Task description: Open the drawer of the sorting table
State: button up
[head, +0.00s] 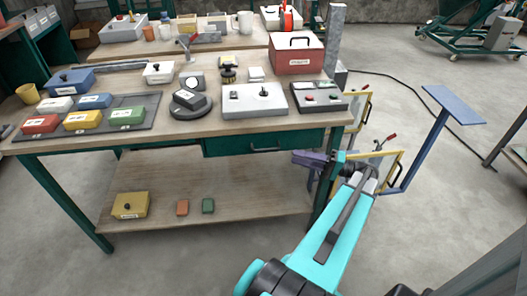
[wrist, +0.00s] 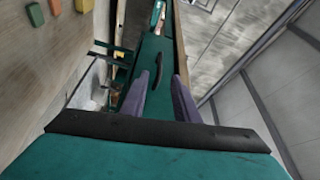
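The sorting table (head: 130,157) has a wooden top and green legs. Its green drawer (head: 225,146) sits under the front edge, right of centre, and looks shut. A dark bar handle (head: 265,149) is on the drawer front. My gripper (head: 308,158) has purple fingers and is right of the handle, near the table's right front leg. In the wrist view, the fingers are spread apart around empty space (wrist: 158,95). The dark handle (wrist: 158,66) shows ahead, between the finger directions, on the green drawer front (wrist: 149,52). The fingers appear not to touch it.
Colored boxes (head: 82,120), a white control box (head: 254,100) and a red toolbox (head: 298,53) stand on the tabletop. A lower shelf (head: 165,205) holds a yellow box (head: 130,205) and two small blocks. Blue and yellow frames (head: 398,165) stand close right of my gripper. Floor in front is clear.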

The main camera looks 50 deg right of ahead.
aim_at(265, 150)
jog(key=shift+p+x, duration=1.25)
jog(key=shift+x, duration=5.5)
grip_shut()
jog(key=shift+a, duration=0.2)
jog(key=shift+s, duration=0.1)
